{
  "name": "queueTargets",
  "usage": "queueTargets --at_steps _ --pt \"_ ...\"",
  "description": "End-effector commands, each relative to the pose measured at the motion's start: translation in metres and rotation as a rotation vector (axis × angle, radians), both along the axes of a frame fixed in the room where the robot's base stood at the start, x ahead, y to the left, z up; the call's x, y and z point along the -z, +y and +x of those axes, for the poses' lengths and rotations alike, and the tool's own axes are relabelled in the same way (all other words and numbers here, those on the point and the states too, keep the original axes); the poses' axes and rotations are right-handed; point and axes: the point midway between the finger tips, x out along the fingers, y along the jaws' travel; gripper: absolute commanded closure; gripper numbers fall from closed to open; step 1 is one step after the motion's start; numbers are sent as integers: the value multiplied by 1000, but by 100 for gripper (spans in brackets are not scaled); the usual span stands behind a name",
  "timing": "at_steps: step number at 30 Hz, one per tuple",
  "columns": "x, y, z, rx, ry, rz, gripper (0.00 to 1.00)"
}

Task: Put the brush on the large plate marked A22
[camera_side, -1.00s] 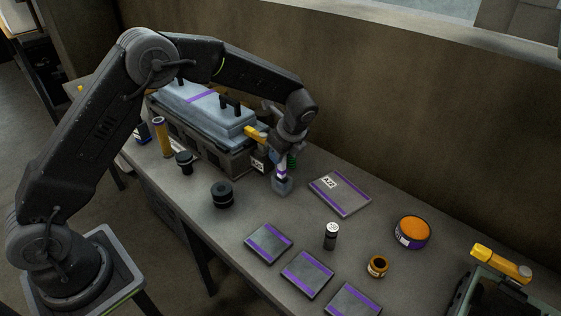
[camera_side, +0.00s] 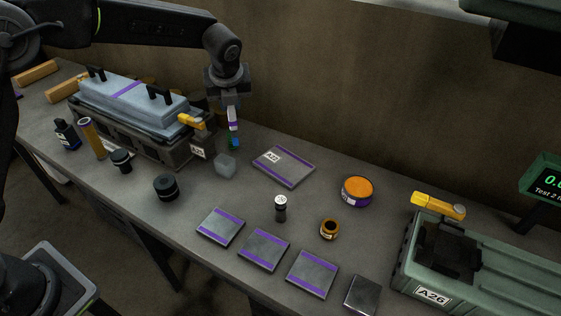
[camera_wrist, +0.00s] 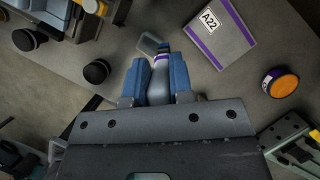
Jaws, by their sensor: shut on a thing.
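The brush (camera_side: 233,120) is in my gripper (camera_side: 232,107), pointing down, with a white and purple band and a bluish tip. In the wrist view the brush (camera_wrist: 160,84) lies between the two blue fingers of my gripper (camera_wrist: 157,72), which are shut on it. The large plate marked A22 (camera_side: 290,169) lies flat on the bench, grey with purple edge strips. It is to the right of and lower than the brush in the side view. The plate also shows at the upper right of the wrist view (camera_wrist: 228,42). Nothing lies on it.
A small translucent cube (camera_side: 224,166) stands below the brush. An orange-topped tin (camera_side: 357,191), a small orange jar (camera_side: 329,229) and a white-capped bottle (camera_side: 280,208) stand near the plate. Smaller plates (camera_side: 264,249) lie in front. A lidded grey case (camera_side: 130,105) is left; a green machine (camera_side: 430,270) is right.

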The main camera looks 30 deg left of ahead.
Motion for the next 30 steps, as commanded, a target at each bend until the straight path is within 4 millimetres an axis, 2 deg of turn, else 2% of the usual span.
queueTargets --at_steps 3,9,15,20,23,30 --pt "-4 -6 8 210 -3 -1 100" --pt "-11 -15 19 495 -2 0 100" --pt "-16 -20 25 661 1 2 100" --pt "-13 -28 27 710 3 1 100" --pt "-3 -43 30 719 3 0 100" --pt "29 -96 40 720 4 1 100"
